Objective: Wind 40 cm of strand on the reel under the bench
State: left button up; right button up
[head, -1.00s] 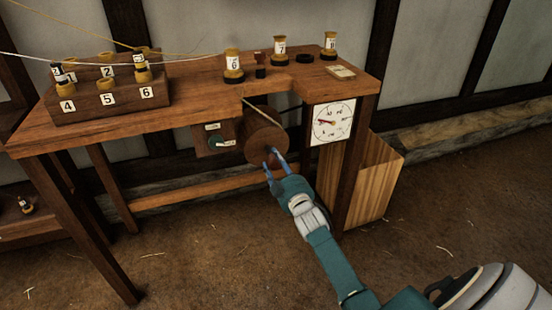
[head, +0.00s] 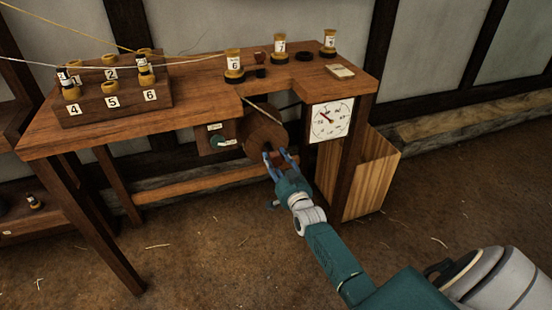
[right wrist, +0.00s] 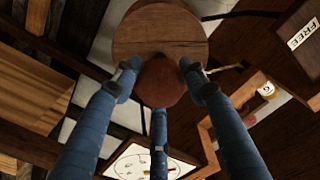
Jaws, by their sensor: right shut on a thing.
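The wooden reel (head: 264,130) hangs under the bench top, with its round face towards me. A pale strand (head: 262,111) runs from the bench edge down onto it. My right gripper (head: 280,157) is at the lower right of the reel. In the right wrist view its blue fingers close around a round brown knob (right wrist: 163,82), in front of the reel's disc (right wrist: 160,32). The dial (head: 331,120) right of the reel has its needle pointing to the upper left; its figures are too small to read. My left gripper is not in view.
The bench (head: 200,93) carries a numbered spool block (head: 118,108) at left and bobbins 6 (head: 234,64) and 7 (head: 280,46). A small green-knobbed lever panel (head: 217,139) is left of the reel. A wooden bin (head: 372,175) stands at right. The floor in front is open.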

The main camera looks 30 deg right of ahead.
jog(key=shift+f+m, duration=0.15)
jog(key=shift+m, duration=1.75)
jog(key=m, duration=0.3)
jog(key=shift+a+f, duration=0.1)
jog(key=shift+m+b, duration=0.4)
jog(key=shift+m, duration=1.3)
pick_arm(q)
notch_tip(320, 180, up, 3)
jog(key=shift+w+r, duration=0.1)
pick_arm(e)
jog(key=shift+m, duration=0.3)
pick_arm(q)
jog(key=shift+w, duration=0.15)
